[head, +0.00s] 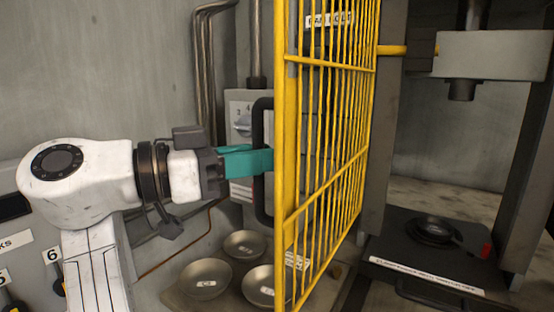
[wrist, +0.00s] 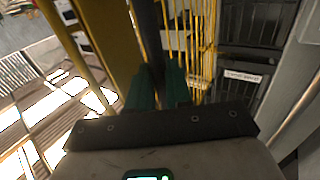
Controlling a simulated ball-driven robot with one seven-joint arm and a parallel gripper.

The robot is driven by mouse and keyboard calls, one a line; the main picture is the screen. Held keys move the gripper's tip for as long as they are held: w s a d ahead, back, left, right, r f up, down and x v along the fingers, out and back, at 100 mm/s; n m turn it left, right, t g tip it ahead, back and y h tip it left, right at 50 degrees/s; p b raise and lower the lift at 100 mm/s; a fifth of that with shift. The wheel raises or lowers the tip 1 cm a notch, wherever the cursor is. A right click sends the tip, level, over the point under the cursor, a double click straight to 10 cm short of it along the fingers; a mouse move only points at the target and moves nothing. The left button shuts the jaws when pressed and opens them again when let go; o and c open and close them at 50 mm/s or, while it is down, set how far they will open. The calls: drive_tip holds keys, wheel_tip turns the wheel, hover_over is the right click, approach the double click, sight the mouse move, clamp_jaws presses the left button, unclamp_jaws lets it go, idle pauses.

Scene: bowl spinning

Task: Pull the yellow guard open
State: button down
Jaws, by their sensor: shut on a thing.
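The yellow guard (head: 328,150) is a barred mesh panel in the middle of the head view, seen at a steep angle and standing swung out from the machine. A dark vertical handle (head: 262,205) is on its left edge. My gripper (head: 268,160) reaches in from the left with teal fingers, shut on the handle. In the wrist view, the teal fingers (wrist: 158,88) close around a dark upright bar, with the yellow bars (wrist: 190,30) just beyond. The fingertips are partly hidden by the handle and the guard frame.
The machine's press head (head: 490,55) and dark base (head: 430,250) with a black round die (head: 432,230) stand at right. Metal bowls (head: 206,278) sit below my gripper. A grey control box (head: 240,110) is on the wall behind.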

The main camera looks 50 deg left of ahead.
drive_tip(key=shift+w+a+r, duration=0.1)
drive_tip(key=shift+w+a, duration=0.25)
drive_tip(key=c, duration=1.4)
unclamp_jaws()
drive_tip(key=shift+c, duration=0.2)
drive_tip(key=shift+o, duration=1.3)
drive_tip(key=shift+w+d, duration=0.15)
drive_tip(key=shift+w, duration=0.1)
drive_tip(key=b+v, duration=0.2)
drive_tip(key=v, duration=0.9)
drive_tip(key=shift+s, duration=0.1)
drive_tip(key=shift+s, duration=0.1)
